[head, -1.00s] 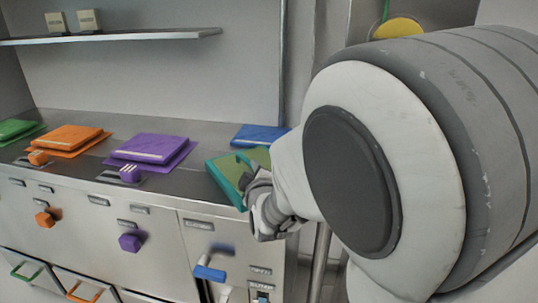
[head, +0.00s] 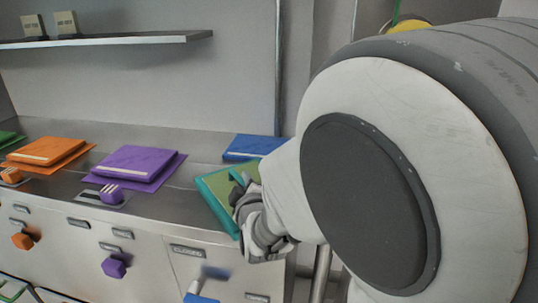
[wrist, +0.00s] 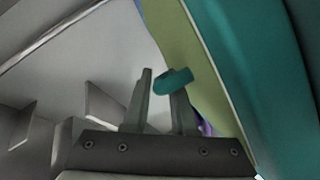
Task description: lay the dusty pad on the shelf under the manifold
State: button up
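The dusty pad, a teal-edged slab with an olive-green face (head: 222,196), is tilted at the right front of the steel counter. It also fills the right side of the wrist view (wrist: 235,70). My gripper (head: 243,196) is at the pad's right side, its fingers closed around a teal handle (wrist: 173,81) on the pad. My arm hides part of the pad and gripper. A wall shelf (head: 110,41) is at upper left. I cannot pick out the manifold with certainty.
Purple (head: 138,163), orange (head: 47,151) and blue (head: 252,147) pads lie on the counter (head: 182,195). Two beige blocks (head: 66,22) stand on the shelf's left part. Coloured knobs (head: 114,267) stick out of the front. A yellow round thing (head: 408,25) shows behind my arm.

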jog(key=shift+c, duration=0.2)
grip_shut()
dwell(1.4)
